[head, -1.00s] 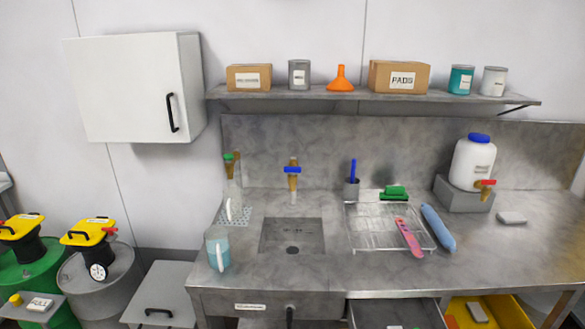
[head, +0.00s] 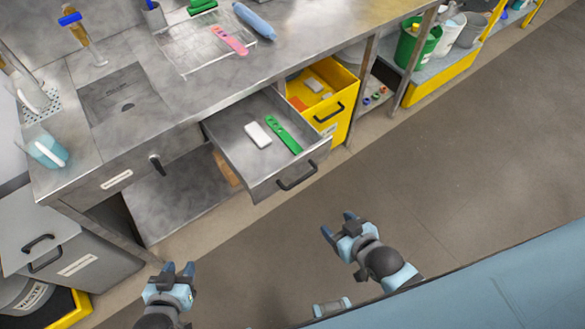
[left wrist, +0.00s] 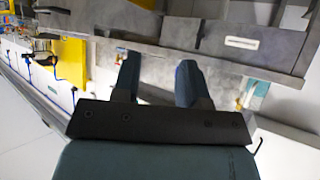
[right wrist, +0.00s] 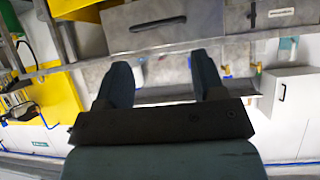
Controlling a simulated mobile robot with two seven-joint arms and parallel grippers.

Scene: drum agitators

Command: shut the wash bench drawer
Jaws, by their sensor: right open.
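The wash bench drawer (head: 230,136) is pulled out from under the grey wash bench (head: 180,76) in the head view. A white block (head: 258,135) and a green tool (head: 284,134) lie in it. Its dark handle (head: 297,177) is on the front panel, which also shows in the right wrist view (right wrist: 140,38). My right gripper (head: 338,228) is open and empty, in front of the drawer and apart from it. My left gripper (head: 179,268) is open and empty, to the left and in front of the bench, over the floor.
An open yellow drawer (head: 341,120) with items in it stands right of the grey drawer. A grey cabinet (head: 100,262) with black handles stands at the left. A bench leg (head: 368,75) is beyond the yellow drawer. The floor (head: 440,175) in front is clear.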

